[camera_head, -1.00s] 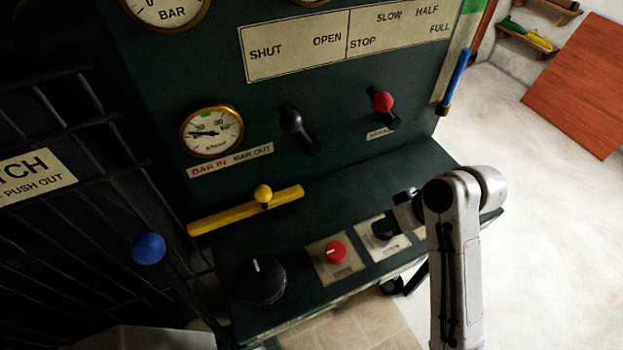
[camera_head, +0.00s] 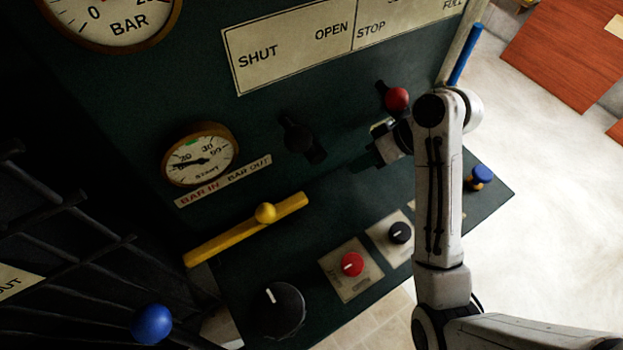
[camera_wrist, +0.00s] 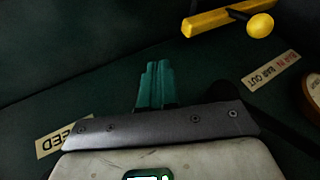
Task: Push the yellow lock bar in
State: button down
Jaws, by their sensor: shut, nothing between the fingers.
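The yellow lock bar (camera_head: 230,236) lies against the dark green panel in the head view, below the small gauge, with a round yellow knob (camera_head: 265,213) on it. Its left end reaches past the panel's left edge. In the wrist view the bar (camera_wrist: 208,22) and its knob (camera_wrist: 260,25) show at the top right. My gripper (camera_head: 362,166) is to the right of the bar and apart from it, in front of the panel. In the wrist view its teal fingers (camera_wrist: 156,85) are together with nothing between them.
A black lever (camera_head: 299,138) and a red-knobbed lever (camera_head: 396,99) stick out of the panel near my gripper. Below are a large black dial (camera_head: 277,309), a red knob (camera_head: 351,264) and a black knob (camera_head: 400,233). A blue ball (camera_head: 152,324) stands at lower left by dark bars.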

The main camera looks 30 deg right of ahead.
aim_at(284, 206)
jog(key=x, duration=0.9)
jog(key=shift+w+a+f, duration=0.1)
jog(key=shift+a+f, duration=0.15)
jog(key=shift+f, duration=0.05)
jog(key=shift+a+p, duration=0.3)
jog(key=shift+a, duration=0.9)
jog(key=shift+a+f, duration=0.1)
jog(key=shift+a, duration=0.75)
jog(key=a+p, duration=0.3)
jog(key=a, duration=0.4)
jog(key=shift+a, duration=0.3)
